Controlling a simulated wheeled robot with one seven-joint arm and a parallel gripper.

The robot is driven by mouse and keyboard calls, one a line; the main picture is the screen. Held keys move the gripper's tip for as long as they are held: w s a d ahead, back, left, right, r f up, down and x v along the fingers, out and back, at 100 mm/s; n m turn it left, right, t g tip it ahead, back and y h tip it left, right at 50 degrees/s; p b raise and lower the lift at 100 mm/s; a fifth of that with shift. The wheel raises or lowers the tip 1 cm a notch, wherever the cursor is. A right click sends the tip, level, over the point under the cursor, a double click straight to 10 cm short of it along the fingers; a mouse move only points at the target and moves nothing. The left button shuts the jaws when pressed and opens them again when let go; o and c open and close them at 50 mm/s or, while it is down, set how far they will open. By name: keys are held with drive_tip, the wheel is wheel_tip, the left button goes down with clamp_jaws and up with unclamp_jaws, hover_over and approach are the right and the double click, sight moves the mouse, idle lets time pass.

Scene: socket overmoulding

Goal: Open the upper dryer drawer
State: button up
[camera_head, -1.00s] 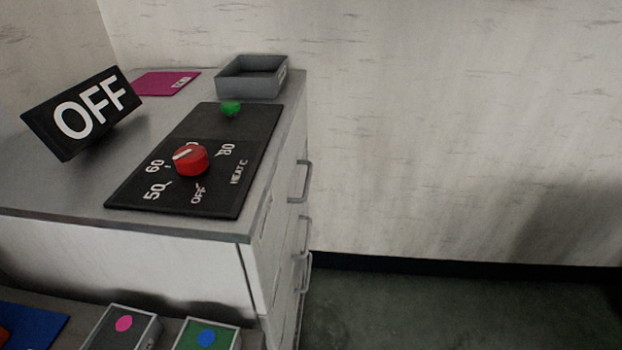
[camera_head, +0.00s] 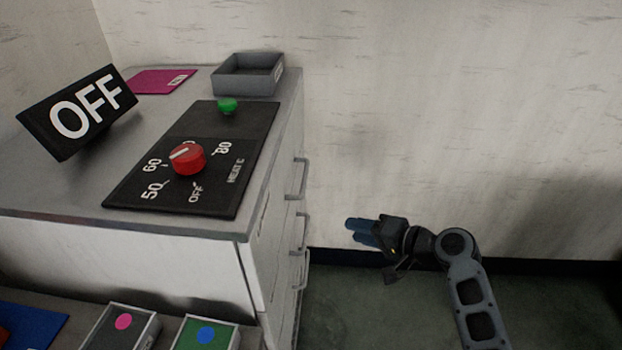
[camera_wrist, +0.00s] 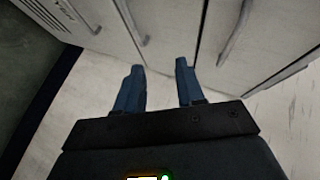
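The dryer cabinet (camera_head: 262,224) is a grey and white unit with a stack of drawers on its right side. The upper handle (camera_head: 298,178) is a grey bar, and two lower handles (camera_head: 302,232) sit beneath it. The drawers look closed. My gripper (camera_head: 350,231) is to the right of the cabinet, apart from the handles, with blue fingers pointing left. In the wrist view the two fingers (camera_wrist: 158,88) are apart with nothing between them. Drawer fronts and bar handles (camera_wrist: 234,34) show ahead of them; which handle is the upper one I cannot tell there.
On the cabinet top are a black panel with a red knob (camera_head: 187,159) and green button (camera_head: 228,105), a grey tray (camera_head: 248,76), a magenta sheet (camera_head: 160,81) and an OFF sign (camera_head: 78,112). Small boxes (camera_head: 205,334) stand in front. The floor to the right is clear.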

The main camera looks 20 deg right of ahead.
drive_tip(key=w+a+r+y, duration=0.2)
drive_tip(key=w+r+y, duration=0.2)
drive_tip(key=w+r, duration=0.35)
drive_tip(key=r+x, duration=0.1)
drive_tip(key=x, duration=0.5)
drive_tip(key=shift+w+a+t+p, duration=0.2)
drive_tip(key=shift+w+t+p, duration=0.1)
drive_tip(key=shift+w, duration=0.3)
drive_tip(key=shift+f, duration=0.15)
clamp_jaws()
